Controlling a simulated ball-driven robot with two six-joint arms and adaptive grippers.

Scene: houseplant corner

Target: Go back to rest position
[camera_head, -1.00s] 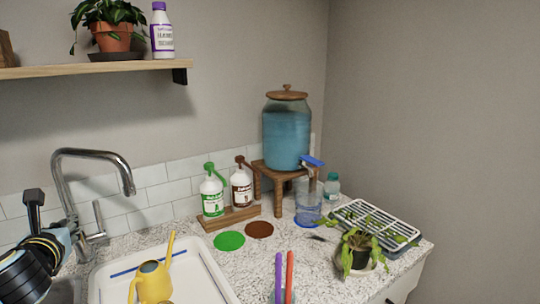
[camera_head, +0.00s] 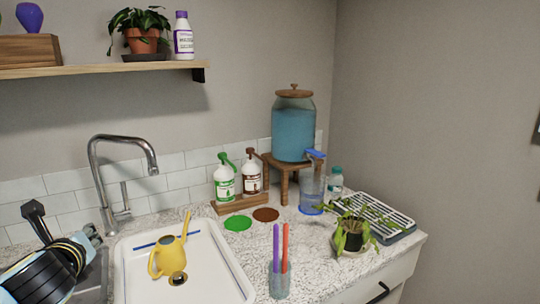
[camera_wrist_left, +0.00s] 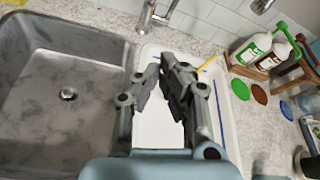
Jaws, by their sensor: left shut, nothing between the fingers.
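My left gripper (camera_head: 36,220) is at the left edge of the head view, above the sink side of the counter, with nothing held. In the left wrist view its two dark fingers (camera_wrist_left: 164,72) are shut and empty, over the white tray (camera_wrist_left: 153,130). The yellow watering can (camera_head: 168,257) stands in the white tray (camera_head: 222,270), to the right of my left arm and apart from it. My right gripper is not in view.
The faucet (camera_head: 122,180) rises close behind my left arm, beside the sink (camera_wrist_left: 60,70). A cup with purple and red sticks (camera_head: 279,287) stands right of the tray.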

